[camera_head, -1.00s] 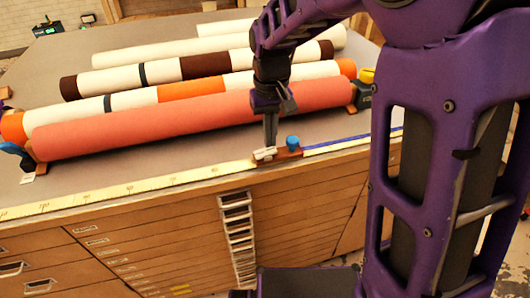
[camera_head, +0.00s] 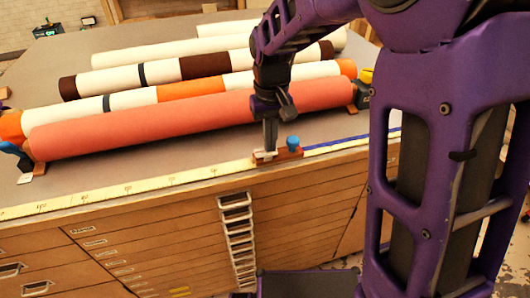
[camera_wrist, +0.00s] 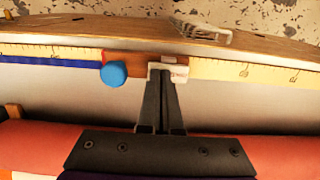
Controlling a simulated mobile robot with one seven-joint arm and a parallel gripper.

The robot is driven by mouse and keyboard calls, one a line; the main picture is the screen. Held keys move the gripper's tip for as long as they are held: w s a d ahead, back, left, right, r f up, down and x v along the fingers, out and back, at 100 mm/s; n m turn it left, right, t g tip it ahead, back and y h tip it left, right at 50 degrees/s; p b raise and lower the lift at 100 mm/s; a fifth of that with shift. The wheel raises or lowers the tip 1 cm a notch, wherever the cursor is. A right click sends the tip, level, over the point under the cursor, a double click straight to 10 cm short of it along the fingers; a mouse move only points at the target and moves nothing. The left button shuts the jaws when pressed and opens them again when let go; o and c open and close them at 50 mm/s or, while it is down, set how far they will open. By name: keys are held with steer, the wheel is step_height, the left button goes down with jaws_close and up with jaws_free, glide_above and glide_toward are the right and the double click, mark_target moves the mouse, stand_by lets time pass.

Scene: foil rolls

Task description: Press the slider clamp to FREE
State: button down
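The slider clamp is a red-brown block (camera_head: 288,154) on the ruler rail along the table's front edge, with a blue knob (camera_head: 292,142) on its right and a white lever piece (camera_head: 262,156) on its left. In the wrist view the blue knob (camera_wrist: 114,74) is left of the white piece (camera_wrist: 179,74), which bears small unreadable marks. My gripper (camera_head: 270,150) points down at the white piece. In the wrist view its fingers (camera_wrist: 162,75) are together, with the tips at the white piece and seemingly touching it. Nothing shows between the fingers.
A long coral roll (camera_head: 150,125) lies just behind my gripper, with several striped and white rolls beyond it. A yellow ruler (camera_head: 120,188) runs left of the clamp and a blue strip (camera_head: 350,143) right of it. Drawers (camera_head: 235,225) are below the table edge.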

step_height(320, 180, up, 5)
steer(key=p, duration=0.4)
steer(key=shift+f, duration=0.1)
steer(key=shift+r, duration=1.05)
